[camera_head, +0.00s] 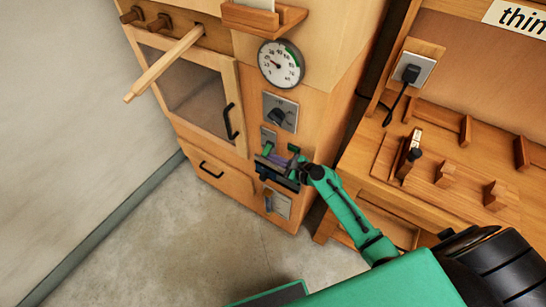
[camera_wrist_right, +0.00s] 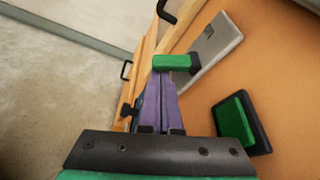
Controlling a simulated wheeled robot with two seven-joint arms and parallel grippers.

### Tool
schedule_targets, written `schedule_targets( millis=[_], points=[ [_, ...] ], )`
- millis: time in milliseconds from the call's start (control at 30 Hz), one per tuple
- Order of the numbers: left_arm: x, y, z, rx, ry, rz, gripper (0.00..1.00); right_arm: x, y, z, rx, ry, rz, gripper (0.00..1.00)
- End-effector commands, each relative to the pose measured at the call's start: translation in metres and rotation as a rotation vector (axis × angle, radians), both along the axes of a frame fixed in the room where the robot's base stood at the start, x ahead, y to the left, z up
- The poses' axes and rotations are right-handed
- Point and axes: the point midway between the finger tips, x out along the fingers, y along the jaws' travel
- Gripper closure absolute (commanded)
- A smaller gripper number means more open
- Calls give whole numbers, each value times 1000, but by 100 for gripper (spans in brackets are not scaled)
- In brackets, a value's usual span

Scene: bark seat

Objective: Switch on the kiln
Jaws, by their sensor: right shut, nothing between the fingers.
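The kiln (camera_head: 300,95) is a wooden cabinet with a dark-windowed door (camera_head: 195,88), a round dial (camera_head: 279,64) and a dark knob on a grey plate (camera_head: 281,112). Below the knob is a smaller grey plate (camera_head: 268,136), also in the right wrist view (camera_wrist_right: 212,42). My right gripper (camera_head: 272,160) is at the front below it, its purple fingers (camera_wrist_right: 160,88) shut and empty. A green block (camera_wrist_right: 176,62) lies just beyond the fingertips; I cannot tell if they touch. A green piece on a black base (camera_wrist_right: 236,118) is to their right. My left gripper is not seen.
A wooden rod (camera_head: 165,65) sticks out from the kiln's upper left. A drawer (camera_head: 208,172) is under the door, and another plate (camera_head: 278,203) is low on the front. A wooden bench (camera_head: 430,165) with a socket and plug (camera_head: 412,70) stands right. The floor left is clear.

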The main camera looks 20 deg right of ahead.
Motion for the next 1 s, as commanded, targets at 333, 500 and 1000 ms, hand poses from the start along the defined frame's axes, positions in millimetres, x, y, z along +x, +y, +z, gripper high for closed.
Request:
schedule_targets(
  millis=[333, 500, 1000],
  points=[
    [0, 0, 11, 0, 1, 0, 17, -1, 2, 5, 33, 28, 0, 100],
    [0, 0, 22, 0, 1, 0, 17, -3, 3, 10, 33, 27, -1, 100],
    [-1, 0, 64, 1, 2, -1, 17, -6, 8, 27, 232, 191, 0, 100]
  ],
)
